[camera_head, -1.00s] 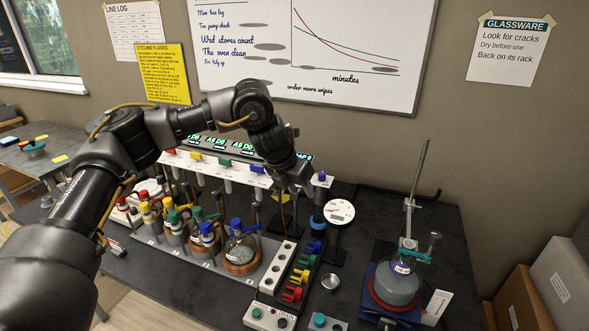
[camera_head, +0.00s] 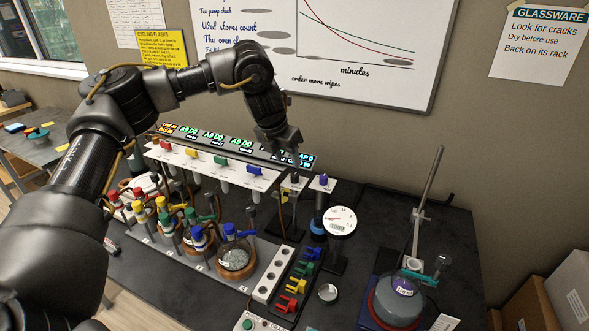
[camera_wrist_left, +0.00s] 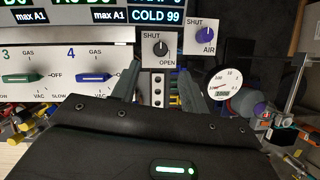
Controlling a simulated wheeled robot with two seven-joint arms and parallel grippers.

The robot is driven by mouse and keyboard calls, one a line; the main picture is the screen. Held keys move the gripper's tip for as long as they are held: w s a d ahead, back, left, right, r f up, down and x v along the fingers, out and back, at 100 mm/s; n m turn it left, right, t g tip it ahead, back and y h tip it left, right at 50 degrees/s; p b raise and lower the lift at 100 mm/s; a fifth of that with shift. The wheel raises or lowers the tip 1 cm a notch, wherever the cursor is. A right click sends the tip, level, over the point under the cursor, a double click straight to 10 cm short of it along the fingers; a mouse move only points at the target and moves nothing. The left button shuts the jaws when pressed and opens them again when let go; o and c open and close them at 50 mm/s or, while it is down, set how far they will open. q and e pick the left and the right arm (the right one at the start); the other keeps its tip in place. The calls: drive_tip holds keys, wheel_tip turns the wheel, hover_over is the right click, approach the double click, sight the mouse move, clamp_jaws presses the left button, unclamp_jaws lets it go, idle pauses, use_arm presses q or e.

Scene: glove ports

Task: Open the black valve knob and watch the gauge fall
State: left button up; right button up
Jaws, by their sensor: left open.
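The black valve knob (camera_wrist_left: 161,47) is on a white plate marked SHUT and OPEN in the left wrist view. In the head view the knob (camera_head: 294,179) shows just below my left gripper (camera_head: 284,152). My left gripper is open and empty; in the left wrist view its fingers (camera_wrist_left: 160,80) stand either side of the line to the knob. I cannot tell from the pictures how far they are from it. The round white gauge (camera_head: 340,222) stands right of and below the knob. It also shows in the left wrist view (camera_wrist_left: 225,85), its reading too small to trust. My right gripper is not in view.
A purple knob (camera_head: 323,181) marked SHUT and AIR sits close to the right of the black one. Coloured valve handles (camera_head: 221,160) line the white manifold to the left. Flasks (camera_head: 236,256) stand below it. A clamped flask (camera_head: 399,297) stands at right.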

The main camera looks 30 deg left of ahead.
sight(294, 174)
use_arm(q)
drive_tip(key=x, duration=0.2)
drive_tip(key=p+x, duration=0.1)
drive_tip(key=x, duration=0.1)
drive_tip(key=p+x, duration=0.1)
drive_tip(key=x, duration=0.1)
drive_tip(key=shift+w+f, duration=0.15)
drive_tip(key=shift+w, duration=0.25)
drive_tip(key=shift+w+d+f, duration=0.1)
drive_tip(key=shift+f, duration=0.5)
drive_tip(key=shift+w+f, duration=0.15)
drive_tip(key=shift+f, duration=0.05)
drive_tip(key=c, duration=0.5)
clamp_jaws()
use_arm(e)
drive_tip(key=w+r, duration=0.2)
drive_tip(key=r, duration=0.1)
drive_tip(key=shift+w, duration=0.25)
